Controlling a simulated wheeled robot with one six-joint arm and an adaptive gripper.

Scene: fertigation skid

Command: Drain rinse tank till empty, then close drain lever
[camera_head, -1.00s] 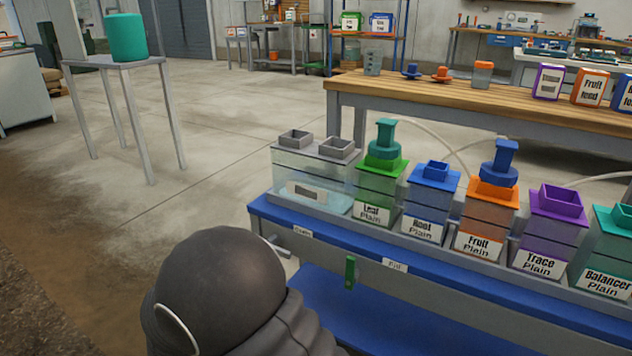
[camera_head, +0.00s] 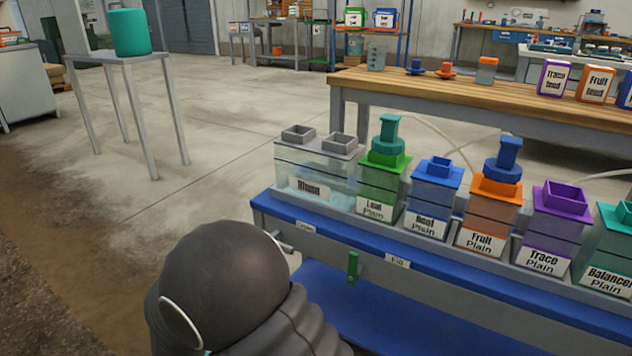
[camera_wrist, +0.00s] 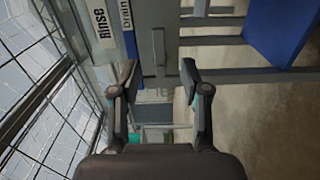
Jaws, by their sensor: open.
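The rinse tank (camera_head: 291,170) is a clear box with a grey lid, at the left end of the tank row in the head view. I cannot read its water level surely. The drain label (camera_head: 305,226) is on the blue rail below it and shows in the wrist view (camera_wrist: 126,14). A grey bar, seemingly the drain lever (camera_wrist: 158,48), stands beyond my fingertips in the wrist view. In the head view only a pale bit beside my arm shows there. My gripper (camera_wrist: 159,76) is open, with its fingers on either side of the line to that bar. Contact is not visible.
A green lever (camera_head: 353,264) hangs by the fill label (camera_head: 397,261), right of my arm. Several coloured tanks stand right of the rinse tank. A wooden bench (camera_head: 440,95) is behind. A small table (camera_head: 120,58) with a teal canister (camera_head: 130,32) stands left on open floor.

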